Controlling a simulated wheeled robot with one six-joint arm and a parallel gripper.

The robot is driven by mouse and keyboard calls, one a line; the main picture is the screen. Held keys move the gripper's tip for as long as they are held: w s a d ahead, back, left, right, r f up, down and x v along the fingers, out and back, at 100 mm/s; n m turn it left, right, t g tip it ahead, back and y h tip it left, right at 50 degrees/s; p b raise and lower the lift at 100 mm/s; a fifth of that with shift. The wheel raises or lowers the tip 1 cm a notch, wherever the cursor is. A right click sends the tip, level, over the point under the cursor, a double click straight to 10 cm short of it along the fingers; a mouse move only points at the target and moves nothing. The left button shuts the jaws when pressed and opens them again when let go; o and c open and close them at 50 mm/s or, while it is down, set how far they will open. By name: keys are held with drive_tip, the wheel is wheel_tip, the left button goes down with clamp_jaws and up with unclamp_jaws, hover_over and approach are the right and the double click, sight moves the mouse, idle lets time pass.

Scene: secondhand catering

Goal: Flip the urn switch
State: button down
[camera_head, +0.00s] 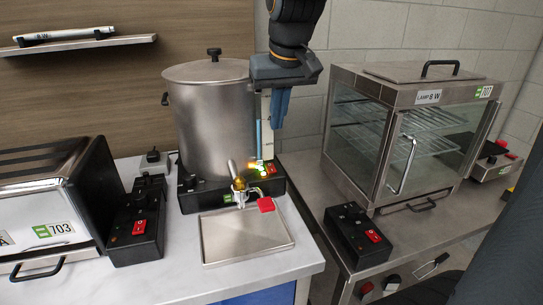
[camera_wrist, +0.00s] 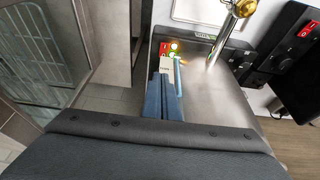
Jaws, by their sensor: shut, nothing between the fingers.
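The urn (camera_head: 205,115) is a tall steel cylinder with a lid, standing on a black base on the left counter. Its red rocker switch (camera_head: 270,169) is at the right of the base front, beside glowing yellow-green lights. In the wrist view the switch (camera_wrist: 164,48) shows just beyond my fingertips, its lower part partly hidden, with a lit green lamp (camera_wrist: 174,47) beside it. My gripper (camera_head: 279,122) is shut and empty, pointing down at the urn's right side, above the switch. Its blue fingers (camera_wrist: 164,90) also show in the wrist view. I cannot tell whether they touch anything.
A toaster (camera_head: 45,205) and a black box with a red switch (camera_head: 139,227) stand left. A glass cabinet (camera_head: 405,130) and another switch box (camera_head: 358,236) stand right.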

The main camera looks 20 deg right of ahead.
sight(272, 164)
drive_tip(key=x, duration=0.4)
drive_tip(key=p+x, duration=0.1)
drive_tip(key=x, duration=0.3)
drive_tip(key=s+x, duration=0.1)
drive_tip(key=x, duration=0.3)
drive_tip(key=shift+f+p, duration=0.25)
drive_tip(key=shift+p, duration=0.1)
drive_tip(key=shift+w+f+p, duration=0.2)
drive_tip(key=shift+f+p, duration=0.1)
drive_tip(key=shift+f, duration=0.2)
drive_tip(key=shift+s, duration=0.1)
